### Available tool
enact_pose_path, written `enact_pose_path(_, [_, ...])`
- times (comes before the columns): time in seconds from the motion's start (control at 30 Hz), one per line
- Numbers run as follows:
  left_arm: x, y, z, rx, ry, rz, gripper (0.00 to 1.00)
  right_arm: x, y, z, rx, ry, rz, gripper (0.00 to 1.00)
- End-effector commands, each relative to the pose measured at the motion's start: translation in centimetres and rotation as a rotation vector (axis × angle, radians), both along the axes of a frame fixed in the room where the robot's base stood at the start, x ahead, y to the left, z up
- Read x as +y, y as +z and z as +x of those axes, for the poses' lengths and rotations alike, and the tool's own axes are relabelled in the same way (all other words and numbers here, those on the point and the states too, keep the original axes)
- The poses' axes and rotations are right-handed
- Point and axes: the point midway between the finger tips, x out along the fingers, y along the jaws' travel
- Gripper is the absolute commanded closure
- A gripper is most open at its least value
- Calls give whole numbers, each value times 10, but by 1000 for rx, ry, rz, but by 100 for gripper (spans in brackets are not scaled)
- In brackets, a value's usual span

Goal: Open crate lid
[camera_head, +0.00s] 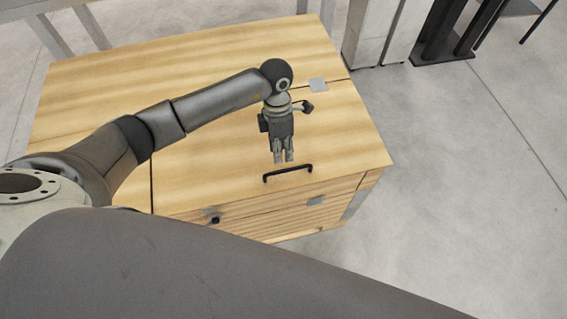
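The wooden crate (110,90) stands in front of me, with its lid (205,170) lying flat and closed on top. A black bar handle (288,173) is fixed near the lid's front edge. My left gripper (284,160) points down above the lid, just behind the handle in the picture. Its fingers look close together, and nothing shows between them. I cannot tell whether they touch the lid or the handle. My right gripper is not in view.
Metal plates show at the hinge line (318,85) and on the crate's front (316,201). A small dark knob (215,219) is on the front. Pale cabinets (385,30) and a dark stand (440,35) are behind. The grey floor (470,170) at right is clear.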

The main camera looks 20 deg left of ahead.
Motion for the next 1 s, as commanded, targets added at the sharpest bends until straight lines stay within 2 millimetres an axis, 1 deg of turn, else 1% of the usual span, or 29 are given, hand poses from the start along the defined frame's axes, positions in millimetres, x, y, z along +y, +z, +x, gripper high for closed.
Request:
enact_pose_path(0.03, [-2, -8, -3, 6, 1, 0, 68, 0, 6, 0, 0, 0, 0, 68])
enact_pose_path(0.2, [-6, -39, -8, 5, 0, -2, 68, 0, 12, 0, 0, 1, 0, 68])
enact_pose_path(0.33, [-7, -57, -11, 3, 0, -2, 68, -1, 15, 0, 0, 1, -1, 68])
enact_pose_path(0.5, [-8, -68, -12, 0, -2, -2, 68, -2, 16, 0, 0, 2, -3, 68])
enact_pose_path(0.77, [-8, -70, -12, 0, -3, -2, 68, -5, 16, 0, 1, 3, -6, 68])
enact_pose_path(0.87, [-8, -70, -12, 0, -3, -2, 78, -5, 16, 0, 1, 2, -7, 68])
enact_pose_path(1.0, [-8, -70, -12, 0, -3, -2, 96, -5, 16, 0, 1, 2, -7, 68])
